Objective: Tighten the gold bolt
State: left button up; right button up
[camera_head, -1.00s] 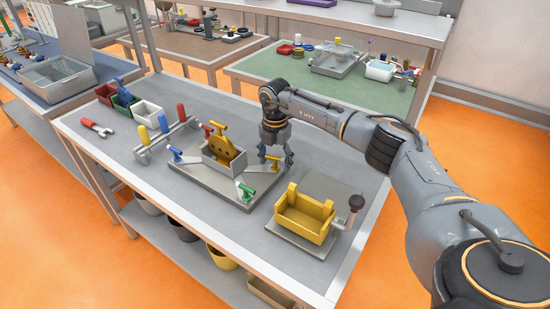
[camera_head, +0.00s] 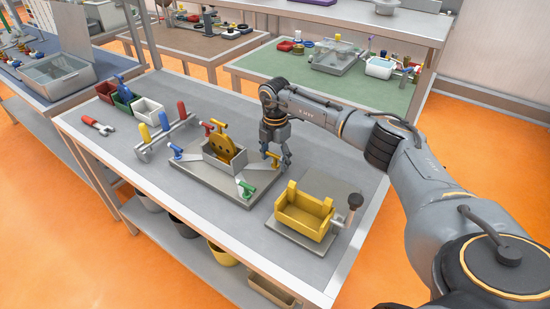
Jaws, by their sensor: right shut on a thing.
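The gold bolt (camera_head: 272,156) has a T-shaped handle and sits at the right corner of the grey fixture plate (camera_head: 238,197). My right gripper (camera_head: 276,164) points down over that corner and is shut on the gold bolt's handle. The fingers partly hide the handle, and the shank below is hard to see. Other T-handled bolts stand on the plate: a blue one (camera_head: 176,152) at left, a green one (camera_head: 246,190) in front and a red one (camera_head: 207,127) at the back. My left gripper is not in view.
The front left tabletop is clear.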

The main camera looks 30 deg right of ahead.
aim_at(275, 155)
jog(key=o, duration=1.1)
jog(key=shift+s+f, duration=0.1)
jog(key=shift+f, duration=0.05)
jog(key=shift+o, duration=0.2)
jog(key=shift+r, duration=0.6)
notch_tip(275, 155, up, 11)
